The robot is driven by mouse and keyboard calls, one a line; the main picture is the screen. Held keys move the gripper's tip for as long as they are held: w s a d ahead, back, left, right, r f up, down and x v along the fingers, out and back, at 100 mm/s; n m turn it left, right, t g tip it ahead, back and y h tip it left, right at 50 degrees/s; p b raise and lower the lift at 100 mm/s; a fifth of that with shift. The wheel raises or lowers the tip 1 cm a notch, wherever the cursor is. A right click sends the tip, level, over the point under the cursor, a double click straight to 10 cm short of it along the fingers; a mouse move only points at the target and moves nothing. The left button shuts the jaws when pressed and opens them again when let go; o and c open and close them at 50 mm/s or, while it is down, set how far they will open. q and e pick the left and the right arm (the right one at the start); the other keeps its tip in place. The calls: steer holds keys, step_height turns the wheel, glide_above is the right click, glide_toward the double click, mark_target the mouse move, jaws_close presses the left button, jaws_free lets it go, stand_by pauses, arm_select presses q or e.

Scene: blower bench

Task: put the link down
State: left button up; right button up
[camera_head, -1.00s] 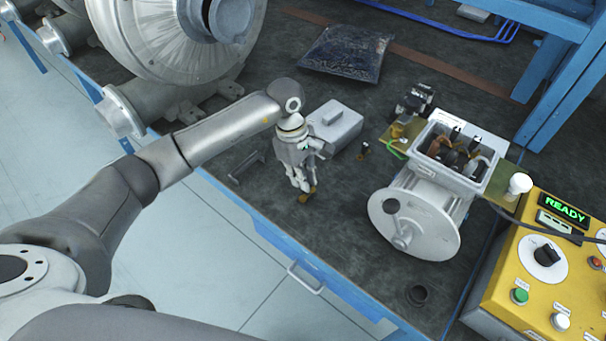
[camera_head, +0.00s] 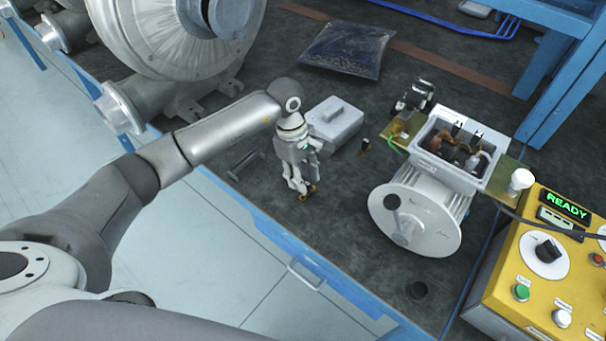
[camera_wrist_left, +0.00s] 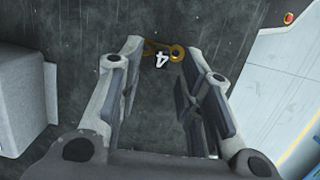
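The link (camera_wrist_left: 165,50) is a small brass-coloured piece with a ring at its end. In the left wrist view it lies on the dark bench mat at the tips of my left gripper (camera_wrist_left: 160,57). My right gripper is not in view.
A grey lidded box (camera_head: 336,124) stands just behind my left gripper. The motor with its open terminal box (camera_head: 455,160) is to the right, beside the yellow control panel (camera_head: 545,265) reading READY. A dark bag (camera_head: 347,48) lies further back. Bare mat lies between gripper and motor.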

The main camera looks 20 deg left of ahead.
arm_select(q)
steer(key=shift+r, duration=0.1)
steer(key=shift+r+p, duration=0.2)
steer(key=shift+p, duration=0.2)
step_height(320, 180, up, 12)
steer(key=a+b, duration=0.2)
steer(key=shift+w, duration=0.25)
steer(key=shift+a+f, duration=0.1)
steer(key=shift+f, duration=0.05)
